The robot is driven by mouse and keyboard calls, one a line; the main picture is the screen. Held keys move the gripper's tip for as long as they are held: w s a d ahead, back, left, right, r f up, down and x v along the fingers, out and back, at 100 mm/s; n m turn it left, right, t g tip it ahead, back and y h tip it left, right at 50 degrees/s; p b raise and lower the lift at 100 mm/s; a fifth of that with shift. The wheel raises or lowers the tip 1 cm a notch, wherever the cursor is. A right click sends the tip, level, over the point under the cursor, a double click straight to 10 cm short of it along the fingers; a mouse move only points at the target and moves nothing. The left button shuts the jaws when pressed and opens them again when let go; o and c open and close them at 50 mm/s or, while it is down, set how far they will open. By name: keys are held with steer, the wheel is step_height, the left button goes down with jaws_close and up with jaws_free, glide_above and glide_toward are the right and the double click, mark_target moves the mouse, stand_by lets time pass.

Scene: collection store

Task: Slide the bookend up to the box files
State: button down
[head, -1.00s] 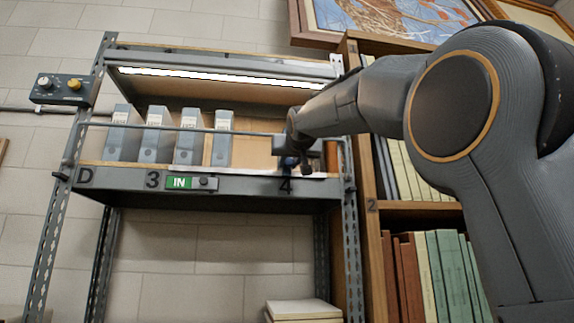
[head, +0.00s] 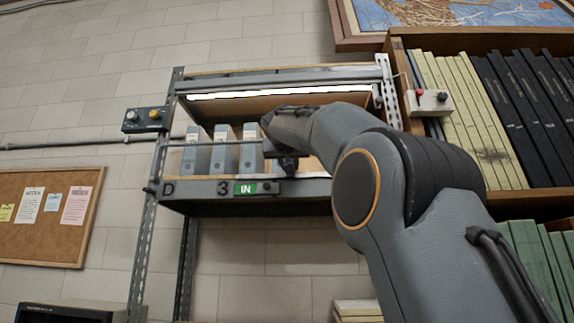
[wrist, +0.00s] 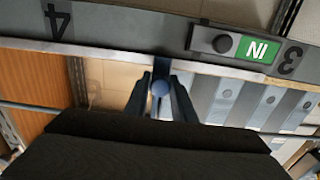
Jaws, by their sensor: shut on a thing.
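The bookend (wrist: 161,70) is dark blue with a round knob, seen in the wrist view between the fingers of my gripper (wrist: 160,100). My gripper is shut on it at the shelf's front edge. Grey box files (head: 222,150) with white labels stand upright in a row on the shelf. They also show in the wrist view (wrist: 254,104), just right of the bookend. I cannot tell whether the bookend touches the nearest file. In the head view my arm and gripper (head: 287,163) cover the bookend mostly and the right end of the row.
The metal shelf (head: 205,188) has a front edge marked D and 3, with a green IN sign (head: 245,188). A thin rail (wrist: 30,106) crosses before the files. A control box (head: 147,119) is on the left post. A wooden bookcase (head: 540,198) stands at right.

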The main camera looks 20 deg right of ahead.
steer(key=c, duration=1.5)
jaws_free()
steer(key=shift+a, duration=0.1)
steer(key=shift+b+v, duration=1.95)
steer(key=shift+v, duration=1.95)
